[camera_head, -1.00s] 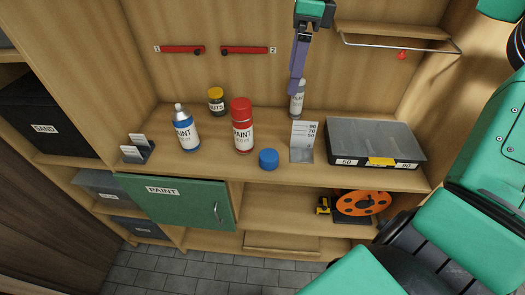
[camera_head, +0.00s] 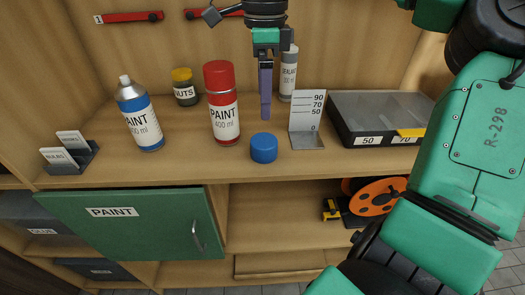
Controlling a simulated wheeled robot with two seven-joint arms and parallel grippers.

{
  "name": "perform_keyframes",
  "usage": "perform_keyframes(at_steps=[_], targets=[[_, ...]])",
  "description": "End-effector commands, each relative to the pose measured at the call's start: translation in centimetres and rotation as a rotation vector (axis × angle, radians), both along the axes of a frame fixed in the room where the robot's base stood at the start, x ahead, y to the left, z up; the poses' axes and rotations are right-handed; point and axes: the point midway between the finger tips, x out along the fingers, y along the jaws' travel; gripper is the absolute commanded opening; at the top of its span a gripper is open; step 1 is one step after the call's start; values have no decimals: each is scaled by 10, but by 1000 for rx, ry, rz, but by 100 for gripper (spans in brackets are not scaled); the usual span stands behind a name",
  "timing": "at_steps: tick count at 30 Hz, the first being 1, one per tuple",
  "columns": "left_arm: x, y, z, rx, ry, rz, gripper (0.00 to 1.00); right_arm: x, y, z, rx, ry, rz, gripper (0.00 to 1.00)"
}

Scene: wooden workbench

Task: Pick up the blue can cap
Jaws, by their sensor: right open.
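The blue can cap (camera_head: 263,149) lies on the workbench near its front edge, right of the red paint can (camera_head: 222,105). A blue paint can (camera_head: 138,116) stands at the left with its pale nozzle bare. My right gripper (camera_head: 265,112) points down with purple fingers, just behind and above the cap in the picture. It is open, though its fingers line up edge-on here, and nothing shows between them. I see a gap between the fingertips and the cap in the picture. My left gripper is not in view.
A ruler stand (camera_head: 307,119) is right of the cap, and a sealant tube (camera_head: 288,75) stands behind my fingers. A lidded organizer box (camera_head: 380,110) is at the right. A nuts jar (camera_head: 184,88) and a label holder (camera_head: 70,158) are at the left.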

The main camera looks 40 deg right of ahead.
Motion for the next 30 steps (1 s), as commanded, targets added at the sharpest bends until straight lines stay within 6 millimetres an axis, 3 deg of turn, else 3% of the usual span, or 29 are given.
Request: perform_keyframes(at_steps=[6,18,26,30], targets=[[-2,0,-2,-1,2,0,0,-1,1,-56,4,5,3,100],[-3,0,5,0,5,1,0,-2,1,-121,1,5,1,100],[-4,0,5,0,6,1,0,-1,1,-129,1,1,1,100],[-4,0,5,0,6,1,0,-1,1,-129,1,1,1,50]])
